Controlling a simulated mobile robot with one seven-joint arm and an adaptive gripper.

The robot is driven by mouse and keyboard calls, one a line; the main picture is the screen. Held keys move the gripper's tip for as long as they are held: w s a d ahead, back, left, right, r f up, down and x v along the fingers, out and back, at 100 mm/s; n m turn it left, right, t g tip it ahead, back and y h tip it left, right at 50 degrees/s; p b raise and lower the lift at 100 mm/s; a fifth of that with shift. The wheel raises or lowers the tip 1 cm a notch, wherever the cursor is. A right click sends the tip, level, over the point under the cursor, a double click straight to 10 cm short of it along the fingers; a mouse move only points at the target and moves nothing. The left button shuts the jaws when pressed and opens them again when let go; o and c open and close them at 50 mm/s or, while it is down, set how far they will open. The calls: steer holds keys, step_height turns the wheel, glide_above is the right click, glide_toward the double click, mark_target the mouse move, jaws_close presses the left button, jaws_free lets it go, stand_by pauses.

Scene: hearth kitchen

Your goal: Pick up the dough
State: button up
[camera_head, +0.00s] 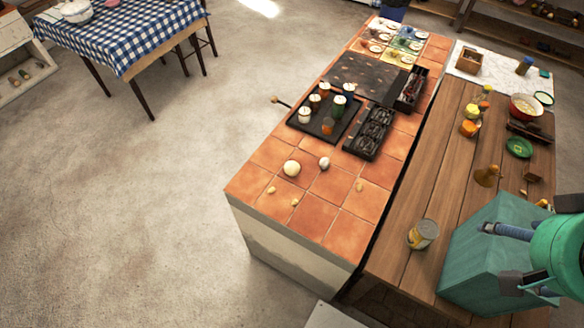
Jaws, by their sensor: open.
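A pale, cream-coloured ball (292,168), which looks like the dough, rests on the terracotta-tiled counter (330,213) near its front left part. A smaller whitish, egg-like thing (324,162) lies just to its right, apart from it. Several small tan pieces (271,190) lie scattered around on the tiles. Nothing touches the ball from above. Teal parts of my arm show at the lower right, over the wooden counter and well apart from the ball. I cannot make out my gripper's fingers in this view.
Behind the ball stand a dark tray (318,128) with several jars and a black cutlery tray (372,131). The wooden counter (440,170) to the right holds a can (422,234), a green dish (519,147) and a bowl (525,107). Floor (140,220) to the left is clear.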

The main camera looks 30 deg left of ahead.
steer(key=w+a+f+g+y, duration=0.1)
steer(key=w+a+g, duration=0.1)
steer(key=w+a, duration=1.05)
steer(key=n+g, duration=0.2)
steer(key=g, duration=0.2)
glide_above(293, 164)
steer(key=d, duration=0.1)
step_height(293, 164, down, 32)
steer(key=shift+d+f, duration=0.1)
steer(key=shift+f, duration=0.05)
steer(key=shift+f, duration=0.1)
steer(key=shift+a+f+b, duration=0.2)
steer(key=shift+f+b, duration=0.2)
steer(key=shift+f, duration=1.7)
steer(key=shift+a+f+b, duration=0.15)
steer(key=shift+f+b, duration=0.25)
steer(key=shift+f, duration=1.65)
